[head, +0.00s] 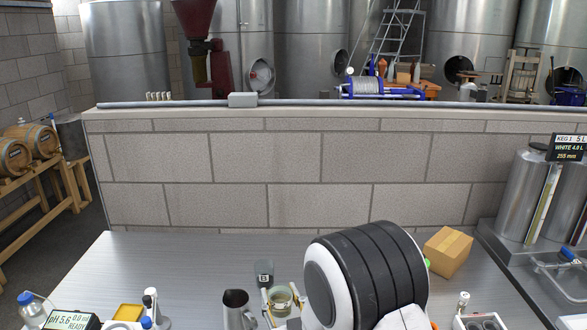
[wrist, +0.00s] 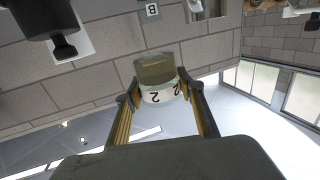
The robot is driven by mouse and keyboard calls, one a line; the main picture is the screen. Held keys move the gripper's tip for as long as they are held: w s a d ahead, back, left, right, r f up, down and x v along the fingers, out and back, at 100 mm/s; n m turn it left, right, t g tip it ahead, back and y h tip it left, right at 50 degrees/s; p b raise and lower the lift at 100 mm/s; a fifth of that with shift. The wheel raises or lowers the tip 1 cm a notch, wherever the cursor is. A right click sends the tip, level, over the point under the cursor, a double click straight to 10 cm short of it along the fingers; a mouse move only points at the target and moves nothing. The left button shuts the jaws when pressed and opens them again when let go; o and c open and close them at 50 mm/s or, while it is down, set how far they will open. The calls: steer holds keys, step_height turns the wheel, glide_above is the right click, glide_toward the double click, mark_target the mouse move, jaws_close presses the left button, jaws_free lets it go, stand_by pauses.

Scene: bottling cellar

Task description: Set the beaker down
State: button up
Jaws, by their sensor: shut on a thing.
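The beaker (head: 284,298) is a small clear vessel with a pale label, at the front middle of the steel bench in the head view. In the wrist view the beaker (wrist: 156,72) stands out between the fingers, with a figure 2 upside down on its white label. My gripper (wrist: 160,98) is shut on it, one finger on each side. In the head view my gripper (head: 281,305) comes in from the right, and my arm hides part of the bench. I cannot tell whether the beaker's base touches the bench.
A metal jug (head: 237,311) stands just left of the beaker, and a dark item marked B (head: 264,273) is close behind it. A cardboard box (head: 447,252) is at the back right. A yellow box (head: 128,312) and a pH meter (head: 70,321) are at the front left. The back-left bench is clear.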

steer(key=w+d+r+m+h, duration=0.1)
steer(key=d+h, duration=0.1)
steer(key=d, duration=0.8)
steer(key=w+d+r+m+h, duration=0.2)
steer(key=d, duration=0.8)
steer(key=shift+w+r+t+h, duration=0.2)
steer(key=shift+t+h, duration=0.1)
steer(key=shift+h, duration=0.1)
steer(key=s+a+f+n+y, duration=0.1)
steer(key=a, duration=0.5)
steer(key=s+a+f+n+y, duration=0.1)
steer(key=a+y, duration=0.1)
steer(key=a, duration=0.5)
steer(key=s+a+f+n+y, duration=0.1)
steer(key=a, duration=0.6)
steer(key=shift+s+a+f+y, duration=0.2)
steer(key=shift+s+f+y, duration=0.1)
steer(key=shift+y, duration=0.1)
steer(key=s+a+f+m+h, duration=0.15)
steer(key=s+a+f, duration=0.25)
steer(key=s+a, duration=0.65)
steer(key=s+d+m+h, duration=0.1)
steer(key=d+m+h, duration=0.3)
steer(key=d+h, duration=0.2)
steer(key=shift+d+r+h, duration=0.35)
steer(key=shift+d, duration=0.15)
